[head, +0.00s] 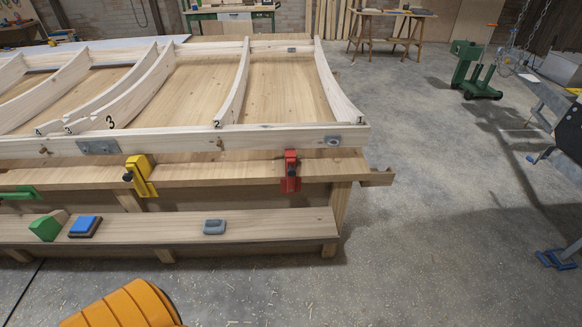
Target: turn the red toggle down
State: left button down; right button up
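The red toggle (291,165) is mounted on the front timber rail of the trailer frame, near its right end. Its red body stands upright and reaches down over the rail's front face, with a small dark part at its middle. I cannot tell the exact position of its lever at this size. A yellow toggle (140,174) is on the same rail to the left and looks tilted. A green toggle (20,192) lies low at the left edge. Neither of my grippers is in view, and nothing touches the red toggle.
A low plank shelf (275,223) runs below the rail, bearing a green block (46,226), a blue-topped block (85,225) and a grey block (214,226). An orange ribbed shape (125,307) fills the bottom left.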

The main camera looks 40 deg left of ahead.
aim_at(291, 170)
jog(key=i+l+u, duration=0.9)
jog(key=l, duration=0.15)
